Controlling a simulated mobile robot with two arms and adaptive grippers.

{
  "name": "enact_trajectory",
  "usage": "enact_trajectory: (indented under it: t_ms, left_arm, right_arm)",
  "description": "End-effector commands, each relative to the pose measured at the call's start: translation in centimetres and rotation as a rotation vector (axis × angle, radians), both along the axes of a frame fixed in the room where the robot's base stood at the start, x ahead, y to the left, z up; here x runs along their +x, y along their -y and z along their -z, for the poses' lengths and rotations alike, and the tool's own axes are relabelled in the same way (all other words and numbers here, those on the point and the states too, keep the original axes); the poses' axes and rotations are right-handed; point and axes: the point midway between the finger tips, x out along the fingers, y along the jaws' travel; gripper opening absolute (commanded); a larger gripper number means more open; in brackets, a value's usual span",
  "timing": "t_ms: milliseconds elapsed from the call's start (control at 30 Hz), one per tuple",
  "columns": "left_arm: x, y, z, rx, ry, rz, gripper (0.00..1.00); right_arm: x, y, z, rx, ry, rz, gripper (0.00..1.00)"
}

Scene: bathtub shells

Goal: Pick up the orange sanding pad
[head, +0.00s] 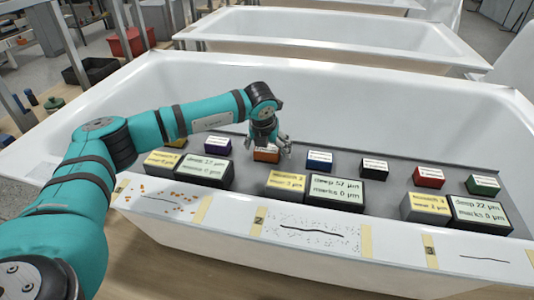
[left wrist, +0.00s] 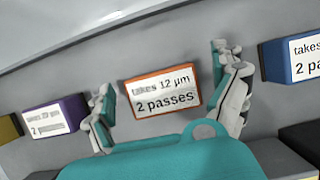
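The orange sanding pad (head: 265,156) is a small block on the grey shelf inside the near bathtub. In the left wrist view the pad (left wrist: 162,92) shows an orange rim around a white label reading "takes 12 µm, 2 passes". My left gripper (head: 276,140) is right above the pad and hides part of it in the head view. In the left wrist view its two fingers (left wrist: 164,88) are spread, one on each side of the pad, with gaps to it. Whether the fingertips reach down beside it is hard to tell. My right gripper is not in view.
A purple block (head: 217,146) stands left of the orange pad and a blue block (head: 319,160) right of it. Black (head: 374,168), red (head: 429,176) and green (head: 482,184) blocks follow to the right. Larger display boxes (head: 336,191) stand in front, near the tub's rim (head: 200,217).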

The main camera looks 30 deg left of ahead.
Motion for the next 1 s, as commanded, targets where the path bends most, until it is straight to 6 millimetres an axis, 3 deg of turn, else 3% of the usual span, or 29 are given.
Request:
enact_trajectory:
  t_ms: [67,433,767,1000]
  left_arm:
    - [0.0,0.0,0.0,0.0,0.0,0.0,0.84]
    - [0.0,0.0,-0.1,0.0,0.0,0.0,0.36]
    - [0.1,0.0,-0.7,-0.001,0.002,-0.001,0.36]
    - [0.1,0.1,-5.1,-0.001,0.006,0.001,0.36]
  right_arm:
    - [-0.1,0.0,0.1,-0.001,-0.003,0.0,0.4]
    - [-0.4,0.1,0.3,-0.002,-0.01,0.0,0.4]
    - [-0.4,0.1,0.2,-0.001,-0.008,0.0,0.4]
    - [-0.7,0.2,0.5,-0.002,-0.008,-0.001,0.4]
